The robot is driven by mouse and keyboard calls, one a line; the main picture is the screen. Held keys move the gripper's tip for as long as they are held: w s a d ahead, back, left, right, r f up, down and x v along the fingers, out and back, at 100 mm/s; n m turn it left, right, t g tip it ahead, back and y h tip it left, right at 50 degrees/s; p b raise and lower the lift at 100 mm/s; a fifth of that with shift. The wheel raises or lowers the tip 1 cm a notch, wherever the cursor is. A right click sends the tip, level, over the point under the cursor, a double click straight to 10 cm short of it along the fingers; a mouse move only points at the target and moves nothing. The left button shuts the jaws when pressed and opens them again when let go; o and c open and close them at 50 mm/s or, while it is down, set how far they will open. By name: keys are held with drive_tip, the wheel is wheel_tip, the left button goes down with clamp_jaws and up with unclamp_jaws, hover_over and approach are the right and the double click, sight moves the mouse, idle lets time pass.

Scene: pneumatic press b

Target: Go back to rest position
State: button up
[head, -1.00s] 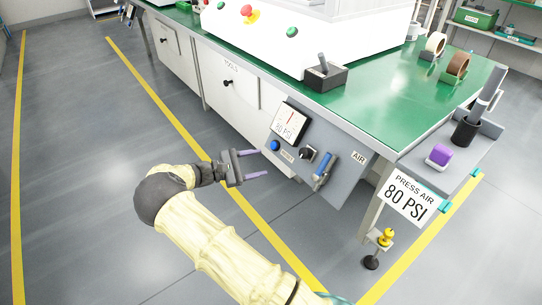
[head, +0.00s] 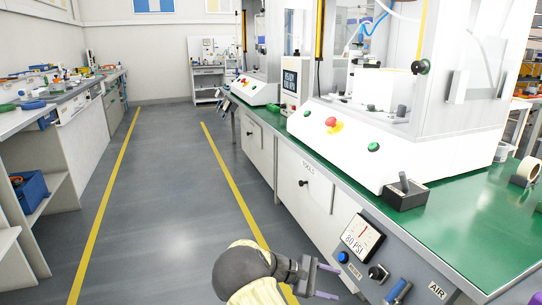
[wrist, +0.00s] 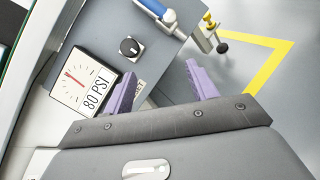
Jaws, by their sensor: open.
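My gripper (head: 328,281) is at the bottom of the head view, on my cream-sleeved arm with a dark grey joint. Its two purple fingers are apart with nothing between them. In the wrist view the purple fingers (wrist: 163,88) also stand apart and empty. They are in front of the air panel, which carries a gauge (head: 362,238) reading 80 PSI, a blue button (head: 343,257), a black knob (head: 377,273) and a blue-handled lever (head: 397,291). The gauge (wrist: 84,80) and knob (wrist: 130,47) also show in the wrist view, close to the fingers.
The green-topped press bench (head: 445,208) runs along the right, with a white press and a black joystick box (head: 405,193) on it. Another workbench (head: 62,130) stands at the left. The grey floor aisle (head: 165,170) between the yellow lines is clear.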

drive_tip(key=s+a+r+m+t+y+p, duration=0.1)
drive_tip(key=s+r+m+t+y+p, duration=0.15)
drive_tip(key=s+r+m+y, duration=0.7)
drive_tip(key=s+a+r+m+t+y+p, duration=0.25)
drive_tip(key=s+r+y, duration=0.2)
drive_tip(key=s, duration=0.95)
wheel_tip(320, 180, up, 38)
drive_tip(key=n+g+p, duration=0.1)
drive_tip(key=p, duration=3.7)
drive_tip(key=shift+w+d+f, duration=0.15)
drive_tip(key=shift+d+f, duration=0.1)
drive_tip(key=shift+d, duration=0.05)
